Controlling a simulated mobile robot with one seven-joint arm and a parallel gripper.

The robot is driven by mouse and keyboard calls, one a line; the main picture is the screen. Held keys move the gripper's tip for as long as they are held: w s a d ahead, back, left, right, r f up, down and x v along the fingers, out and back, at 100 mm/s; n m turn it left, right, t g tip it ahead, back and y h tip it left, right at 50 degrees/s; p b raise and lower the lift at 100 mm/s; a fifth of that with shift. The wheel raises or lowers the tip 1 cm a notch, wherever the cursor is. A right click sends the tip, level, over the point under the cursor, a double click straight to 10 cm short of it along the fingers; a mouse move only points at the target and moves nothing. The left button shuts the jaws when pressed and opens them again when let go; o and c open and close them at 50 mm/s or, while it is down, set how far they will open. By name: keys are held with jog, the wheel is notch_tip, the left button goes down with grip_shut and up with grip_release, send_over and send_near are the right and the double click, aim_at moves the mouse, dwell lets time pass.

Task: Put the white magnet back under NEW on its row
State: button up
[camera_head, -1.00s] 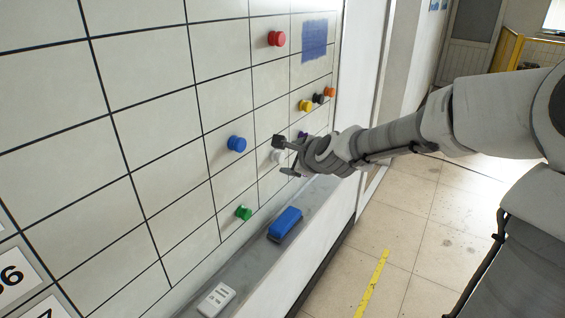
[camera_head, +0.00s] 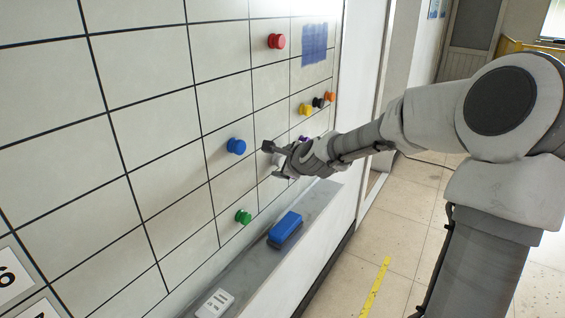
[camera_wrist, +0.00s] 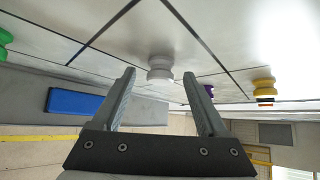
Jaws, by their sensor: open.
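The white magnet (camera_wrist: 160,68) sits on the gridded whiteboard (camera_head: 60,95), and in the wrist view it shows in front of and between my fingertips. My gripper (camera_wrist: 160,80) is open, with one finger on each side of the magnet's direction. I cannot tell whether the fingers reach around it. In the head view my gripper (camera_head: 274,161) is close to the board, right of the blue magnet, and mostly hides the white magnet. No NEW label is readable in either view.
Red (camera_head: 276,41), blue (camera_head: 236,146), green (camera_head: 243,216), yellow (camera_head: 306,109), black (camera_head: 318,102) and orange (camera_head: 330,96) magnets are on the board. A purple magnet (camera_head: 303,139) is partly hidden. A blue eraser (camera_head: 285,229) lies on the ledge below.

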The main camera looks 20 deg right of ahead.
grip_shut()
dwell(0.4)
jog(key=shift+d, duration=0.15)
jog(key=s+d+p, duration=0.3)
jog(key=s+d, duration=0.1)
jog(key=s, duration=0.1)
jog(key=shift+s, duration=0.3)
dwell(0.7)
jog(key=shift+a, duration=0.1)
